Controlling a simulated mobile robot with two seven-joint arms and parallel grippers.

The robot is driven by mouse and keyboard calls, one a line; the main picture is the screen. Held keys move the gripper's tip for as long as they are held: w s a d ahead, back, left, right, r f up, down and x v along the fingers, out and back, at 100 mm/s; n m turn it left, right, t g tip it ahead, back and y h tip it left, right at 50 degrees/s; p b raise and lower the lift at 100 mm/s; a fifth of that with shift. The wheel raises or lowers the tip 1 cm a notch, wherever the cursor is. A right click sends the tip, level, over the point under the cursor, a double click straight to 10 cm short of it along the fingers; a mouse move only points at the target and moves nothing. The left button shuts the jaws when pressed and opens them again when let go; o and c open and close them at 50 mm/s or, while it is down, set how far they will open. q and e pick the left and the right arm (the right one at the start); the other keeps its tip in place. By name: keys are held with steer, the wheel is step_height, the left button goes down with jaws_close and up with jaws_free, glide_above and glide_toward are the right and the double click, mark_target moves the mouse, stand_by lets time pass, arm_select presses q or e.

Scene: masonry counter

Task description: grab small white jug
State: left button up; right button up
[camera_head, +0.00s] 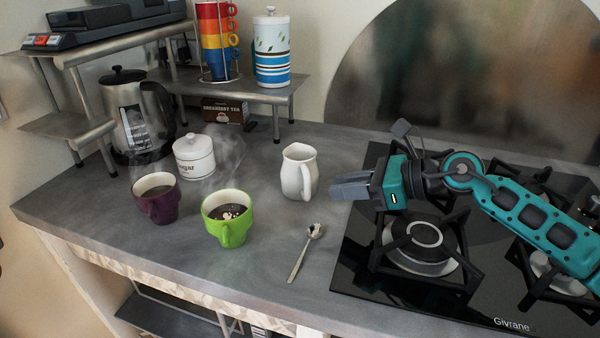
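The small white jug (297,172) stands upright on the grey counter, in the middle of the view. Its handle is on the right side, facing my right gripper. My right gripper (337,187) reaches in from the right over the edge of the hob, its fingers pointing left at the jug. A small gap shows between the fingertips and the jug's handle. The two fingers overlap in this view, so their opening is unclear. My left gripper is not in view.
A green mug (229,217) and a purple mug (155,198) stand left of the jug. A white sugar pot (194,157) and a kettle (137,115) stand behind them. A spoon (304,253) lies in front. The black hob (365,285) is under my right arm.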

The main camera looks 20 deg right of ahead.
mark_target(301, 177)
steer(key=shift+p+x, duration=0.4)
steer(key=shift+x, duration=2.9)
steer(key=shift+s+f, duration=0.1)
steer(key=shift+f, duration=0.1)
steer(key=shift+c, duration=0.5)
jaws_close()
steer(key=shift+r, duration=0.15)
